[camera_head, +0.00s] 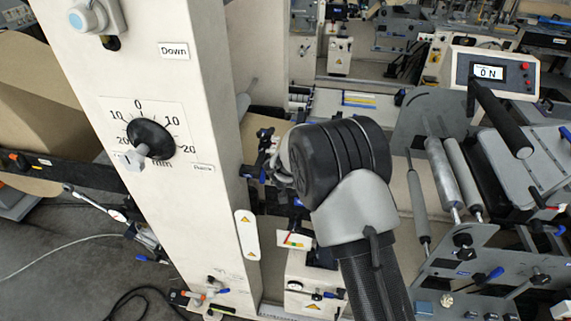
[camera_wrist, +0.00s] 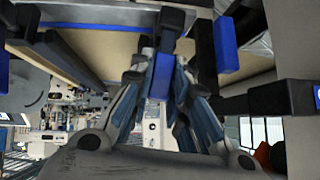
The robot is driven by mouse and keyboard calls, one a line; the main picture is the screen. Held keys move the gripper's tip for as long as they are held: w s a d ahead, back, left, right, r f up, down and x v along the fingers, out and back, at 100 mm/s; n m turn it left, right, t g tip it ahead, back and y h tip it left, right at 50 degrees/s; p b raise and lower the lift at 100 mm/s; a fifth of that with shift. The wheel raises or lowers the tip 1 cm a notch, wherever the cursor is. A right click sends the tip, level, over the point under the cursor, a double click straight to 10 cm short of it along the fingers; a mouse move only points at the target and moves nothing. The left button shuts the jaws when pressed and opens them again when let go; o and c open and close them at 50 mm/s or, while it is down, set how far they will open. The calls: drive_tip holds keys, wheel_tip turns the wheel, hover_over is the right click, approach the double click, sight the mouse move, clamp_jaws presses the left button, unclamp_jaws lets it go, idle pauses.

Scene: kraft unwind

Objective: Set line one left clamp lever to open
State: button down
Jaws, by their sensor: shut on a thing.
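In the wrist view my gripper (camera_wrist: 164,85) points away from the camera, with its two blue-padded fingers brought together. Between the fingertips is a lever with a blue handle (camera_wrist: 166,43) and a dark end; the fingers are shut on it. The pictures show no label telling which line's clamp it belongs to. In the head view my gripper (camera_head: 268,158) is partly seen beside the pale column, just left of my large black wrist joint. The held lever cannot be made out there, as my wrist and the column crowd it.
Another blue lever (camera_wrist: 225,45) stands close right of the fingers, with a black bar (camera_wrist: 280,97) beyond it. The pale column (camera_head: 180,130) with a dial (camera_head: 150,138) stands left of my arm. Rollers (camera_head: 440,170) and a control box (camera_head: 490,72) are at right.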

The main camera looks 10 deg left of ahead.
drive_tip(key=shift+s+f, duration=0.15)
drive_tip(key=shift+f, duration=0.1)
drive_tip(key=c, duration=1.8)
unclamp_jaws()
drive_tip(key=shift+a, duration=0.1)
drive_tip(key=shift+r, duration=0.1)
drive_tip(key=shift+r, duration=0.1)
drive_tip(key=shift+r, duration=0.1)
drive_tip(key=v, duration=1.1)
drive_tip(key=shift+s+r, duration=0.25)
drive_tip(key=shift+s, duration=0.05)
